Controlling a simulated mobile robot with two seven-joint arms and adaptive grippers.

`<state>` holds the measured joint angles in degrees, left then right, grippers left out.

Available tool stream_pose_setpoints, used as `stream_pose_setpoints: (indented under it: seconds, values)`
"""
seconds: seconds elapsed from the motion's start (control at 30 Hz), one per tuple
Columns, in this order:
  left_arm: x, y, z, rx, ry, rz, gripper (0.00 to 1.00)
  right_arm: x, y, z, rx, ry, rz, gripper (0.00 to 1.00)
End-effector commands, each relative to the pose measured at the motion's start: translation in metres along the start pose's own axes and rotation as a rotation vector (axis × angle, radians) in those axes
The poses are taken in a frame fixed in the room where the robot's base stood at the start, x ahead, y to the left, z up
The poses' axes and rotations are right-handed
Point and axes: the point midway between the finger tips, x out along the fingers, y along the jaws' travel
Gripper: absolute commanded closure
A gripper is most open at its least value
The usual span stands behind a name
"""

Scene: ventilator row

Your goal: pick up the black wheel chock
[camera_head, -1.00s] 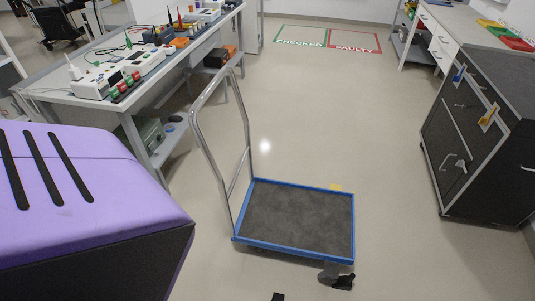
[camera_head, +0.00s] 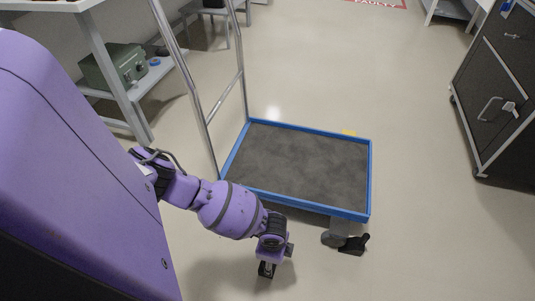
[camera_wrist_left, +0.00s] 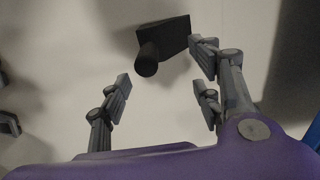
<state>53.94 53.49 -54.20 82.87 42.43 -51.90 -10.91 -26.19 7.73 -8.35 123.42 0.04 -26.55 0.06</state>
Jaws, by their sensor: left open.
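The black wheel chock (camera_wrist_left: 172,36) shows in the left wrist view as a dark block with a round stub facing me. It lies on the floor at the upper middle, just ahead of the fingers. My left gripper (camera_wrist_left: 160,78) is open there, with its fingers apart and the stub near the gap between them; I see no grip on it. In the head view my left gripper (camera_head: 267,268) points down at the floor in front of the trolley and largely hides the chock. My right gripper is not in view.
The blue-edged trolley (camera_head: 369,190) stands just beyond my left arm, with a caster and black pedal (camera_head: 354,245) at its near right corner. A dark drawer cabinet (camera_head: 505,85) is at the right. A workbench shelf with a green box (camera_head: 112,68) is at the upper left.

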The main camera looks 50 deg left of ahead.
Motion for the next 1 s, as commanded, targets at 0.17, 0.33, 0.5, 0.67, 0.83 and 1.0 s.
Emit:
stream_pose_setpoints:
  seconds: [0.17,0.33,0.5,0.67,0.83,1.0]
  values:
    - [0.009,-0.006,0.004,0.000,-0.015,-0.001,0.42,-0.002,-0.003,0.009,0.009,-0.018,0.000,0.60]
    - [0.028,-0.004,0.005,-0.001,-0.014,0.000,0.42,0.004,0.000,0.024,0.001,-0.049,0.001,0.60]
    - [0.043,-0.001,0.009,-0.001,-0.014,0.000,0.42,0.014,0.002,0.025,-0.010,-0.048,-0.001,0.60]
    - [0.069,0.003,0.013,-0.001,-0.014,-0.001,0.42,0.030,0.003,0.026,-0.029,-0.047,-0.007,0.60]
    - [0.079,0.003,0.013,-0.001,-0.013,-0.002,0.42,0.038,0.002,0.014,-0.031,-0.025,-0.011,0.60]
    - [0.077,0.003,0.012,-0.001,-0.012,-0.002,0.44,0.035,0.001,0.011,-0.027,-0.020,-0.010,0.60]
